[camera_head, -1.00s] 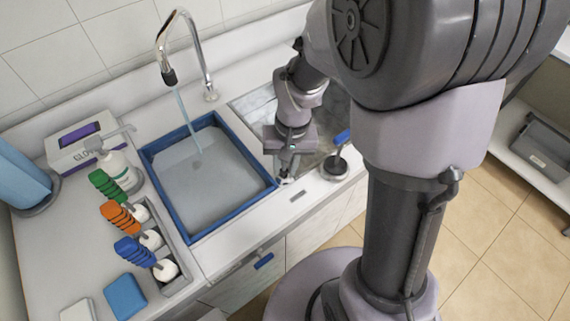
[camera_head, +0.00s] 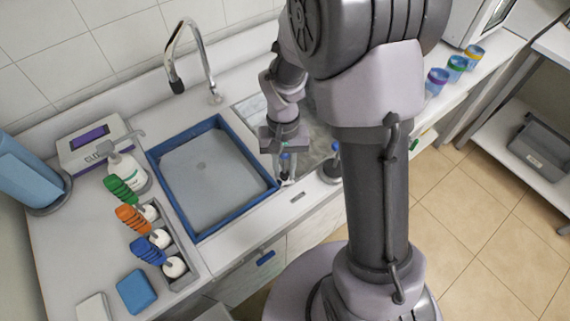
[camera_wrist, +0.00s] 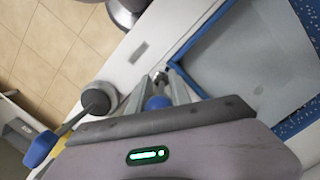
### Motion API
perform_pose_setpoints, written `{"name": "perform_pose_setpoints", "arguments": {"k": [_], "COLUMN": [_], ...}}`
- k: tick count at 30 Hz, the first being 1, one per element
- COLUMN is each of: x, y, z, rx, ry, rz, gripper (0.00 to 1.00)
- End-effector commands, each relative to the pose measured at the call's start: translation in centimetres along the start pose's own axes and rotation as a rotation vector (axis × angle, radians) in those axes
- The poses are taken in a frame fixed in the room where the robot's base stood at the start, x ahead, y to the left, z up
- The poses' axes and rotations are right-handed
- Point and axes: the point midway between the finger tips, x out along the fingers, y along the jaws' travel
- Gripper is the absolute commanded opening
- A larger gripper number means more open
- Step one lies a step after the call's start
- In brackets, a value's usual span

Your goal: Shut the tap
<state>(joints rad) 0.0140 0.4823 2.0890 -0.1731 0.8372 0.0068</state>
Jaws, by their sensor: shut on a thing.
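The curved metal tap spout (camera_head: 190,38) stands behind the blue-rimmed sink (camera_head: 228,205), with no water stream under it. A small tap handle with a blue end (camera_head: 284,156) stands at the sink's front right corner. It also shows in the wrist view as a blue knob (camera_wrist: 158,102) beside a short metal part. My gripper (camera_head: 286,176) reaches down there and is shut on this handle. In the wrist view its two fingers (camera_wrist: 162,88) lie on either side of the handle. The exact contact is partly hidden.
A second blue-tipped lever on a round base (camera_head: 330,172) stands right of my gripper; it also shows in the wrist view (camera_wrist: 95,98). Several coloured cups (camera_head: 456,68) stand on the right counter.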

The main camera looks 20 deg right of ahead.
Motion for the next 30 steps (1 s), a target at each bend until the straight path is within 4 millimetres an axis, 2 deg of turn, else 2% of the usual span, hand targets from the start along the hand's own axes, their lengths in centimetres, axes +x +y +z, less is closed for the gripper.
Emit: {"name": "perform_pose_setpoints", "arguments": {"k": [1, 3, 14, 17, 30], "x": [-0.1, -0.1, -0.5, -2.1, -13.3], "y": [0.0, 0.0, 0.0, 0.0, 0.0], "z": [-0.1, -0.1, -0.1, -0.1, 0.0], "rx": [-0.001, -0.001, -0.001, -0.002, -0.001], "ry": [0.004, 0.004, 0.004, 0.006, 0.006], "rz": [-0.001, -0.001, -0.001, -0.001, -0.002], "gripper": [0.26, 0.40, 0.41, 0.41, 0.41]}}
